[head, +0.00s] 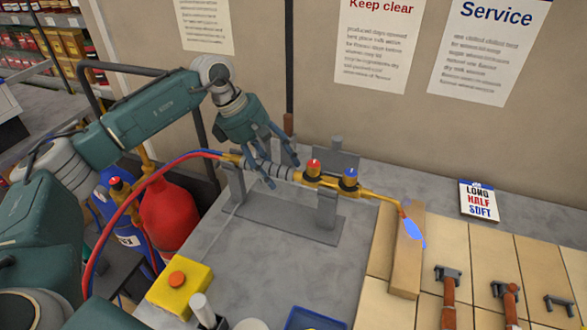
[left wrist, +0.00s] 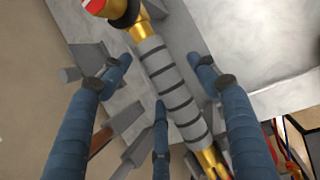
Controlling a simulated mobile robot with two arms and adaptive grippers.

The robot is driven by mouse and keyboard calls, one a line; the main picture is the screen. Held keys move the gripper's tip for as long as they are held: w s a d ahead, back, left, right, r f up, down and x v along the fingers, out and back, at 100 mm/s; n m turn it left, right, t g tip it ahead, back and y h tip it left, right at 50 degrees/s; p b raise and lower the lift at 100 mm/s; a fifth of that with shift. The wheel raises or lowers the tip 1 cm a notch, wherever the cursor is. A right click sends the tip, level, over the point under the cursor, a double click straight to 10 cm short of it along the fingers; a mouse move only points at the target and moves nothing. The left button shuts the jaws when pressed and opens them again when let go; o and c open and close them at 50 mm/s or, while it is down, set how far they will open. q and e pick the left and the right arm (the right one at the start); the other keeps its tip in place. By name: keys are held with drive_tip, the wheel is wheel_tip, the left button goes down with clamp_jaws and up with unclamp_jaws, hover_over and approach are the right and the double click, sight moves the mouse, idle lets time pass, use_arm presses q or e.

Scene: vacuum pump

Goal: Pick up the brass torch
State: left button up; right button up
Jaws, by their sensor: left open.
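The brass torch (head: 335,184) has a grey ribbed handle with dark bands, a red knob, a blue knob and a long thin brass neck. It lies across a grey metal stand (head: 326,222) on the bench, with a blue flame (head: 413,232) at its tip. My left gripper (head: 278,168) is open, pointing down over the handle. In the left wrist view its fingers (left wrist: 160,80) spread around the torch's banded handle (left wrist: 172,85), with gaps visible on both sides. Whether any finger touches the handle is unclear. My right gripper is not in view.
Red and blue hoses (head: 128,200) run from the torch's rear to the left, near a red cylinder (head: 170,213). A yellow box with an orange button (head: 178,281) sits at the front left. Tan tiles (head: 450,248) with tools lie to the right. The wall stands close behind.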

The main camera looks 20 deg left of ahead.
use_arm(q)
drive_tip(key=shift+w+d+f, duration=0.1)
drive_tip(key=shift+d+f, duration=0.05)
drive_tip(key=shift+f, duration=0.35)
drive_tip(key=shift+f+b, duration=0.2)
drive_tip(key=shift+b, duration=0.15)
idle(0.3)
drive_tip(key=c, duration=1.4)
drive_tip(key=shift+r, duration=0.1)
